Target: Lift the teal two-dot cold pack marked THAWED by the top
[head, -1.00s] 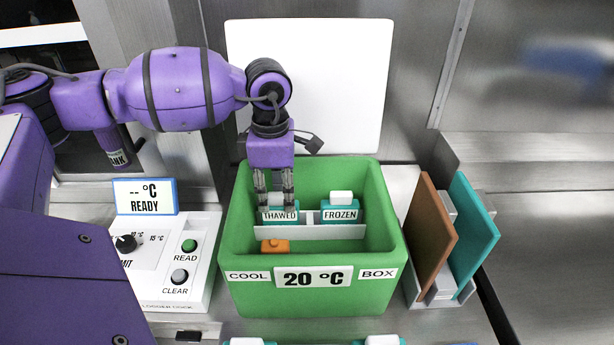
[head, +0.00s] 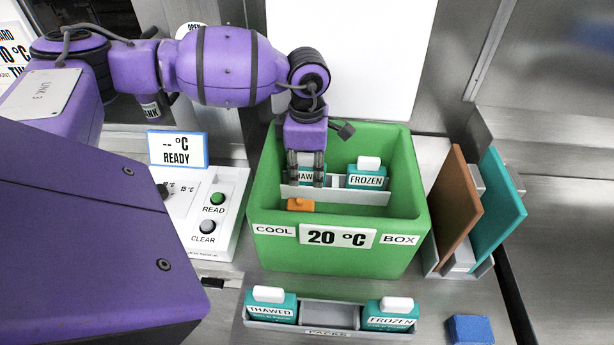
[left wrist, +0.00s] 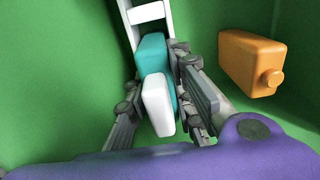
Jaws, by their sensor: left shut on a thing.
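A teal cold pack marked THAWED (head: 305,174) stands in the slotted holder inside the green cool box; its dots cannot be made out. My left gripper (head: 306,183) reaches down into the box from above and is shut on this pack, with its fingers partly hiding the label. In the left wrist view the teal pack (left wrist: 151,50) and its white cap (left wrist: 157,102) sit between the fingers. Another THAWED pack (head: 271,304) stands at the left of the front PACKS rack (head: 330,316). My right gripper is not in view.
A FROZEN pack (head: 366,176) stands right of the held pack in the green box (head: 270,250). An orange bottle (head: 300,204) lies in front of the holder. Another FROZEN pack (head: 389,312), a blue block (head: 470,330) and upright brown and teal panels (head: 455,205) are nearby.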

